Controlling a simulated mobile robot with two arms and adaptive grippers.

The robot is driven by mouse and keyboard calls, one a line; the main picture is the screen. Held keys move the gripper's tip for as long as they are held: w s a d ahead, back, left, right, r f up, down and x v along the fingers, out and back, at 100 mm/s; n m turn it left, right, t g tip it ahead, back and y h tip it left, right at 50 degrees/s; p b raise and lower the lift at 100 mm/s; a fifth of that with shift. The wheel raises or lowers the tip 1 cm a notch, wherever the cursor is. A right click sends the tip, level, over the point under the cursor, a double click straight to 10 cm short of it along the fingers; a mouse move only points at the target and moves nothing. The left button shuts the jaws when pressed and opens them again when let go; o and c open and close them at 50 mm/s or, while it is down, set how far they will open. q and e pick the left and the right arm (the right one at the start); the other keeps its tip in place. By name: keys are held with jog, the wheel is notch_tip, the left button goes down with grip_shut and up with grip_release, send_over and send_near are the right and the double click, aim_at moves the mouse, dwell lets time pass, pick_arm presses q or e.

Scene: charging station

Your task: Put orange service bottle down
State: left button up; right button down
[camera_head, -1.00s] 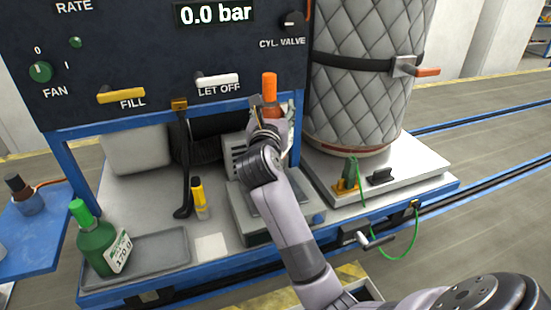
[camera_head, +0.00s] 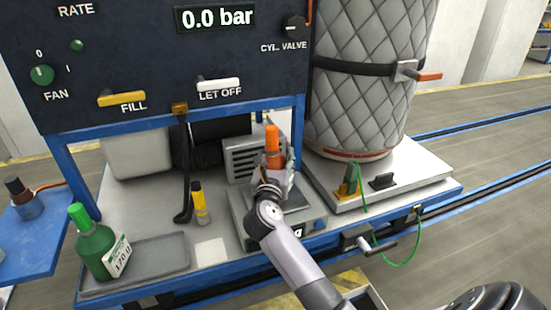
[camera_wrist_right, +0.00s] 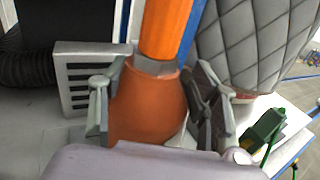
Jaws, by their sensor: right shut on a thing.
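The orange service bottle (camera_head: 272,141) stands upright in my right gripper (camera_head: 273,176), over the grey scale (camera_head: 310,224) on the lower deck. In the right wrist view the bottle (camera_wrist_right: 150,105) shows its round orange body and brighter orange top between the two fingers of my right gripper (camera_wrist_right: 155,110). The gripper is shut on the bottle's body. The bottle's base is hidden, so I cannot tell whether it touches the scale. My left gripper is not in view.
A green bottle (camera_head: 95,245) with a tag stands on a grey tray (camera_head: 155,264) at left. A yellow and black tube (camera_head: 200,201) stands nearby. The quilted cylinder (camera_head: 365,95) is close on the right, and a vented grey box (camera_head: 240,160) is behind.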

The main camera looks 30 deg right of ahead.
jog(key=c, duration=1)
grip_release()
jog(key=shift+f, duration=0.15)
jog(key=o, duration=0.4)
jog(key=shift+a+r, duration=0.1)
jog(key=shift+r, duration=0.15)
jog(key=b+v, duration=0.1)
jog(key=v, duration=1.1)
jog(key=shift+b, duration=0.4)
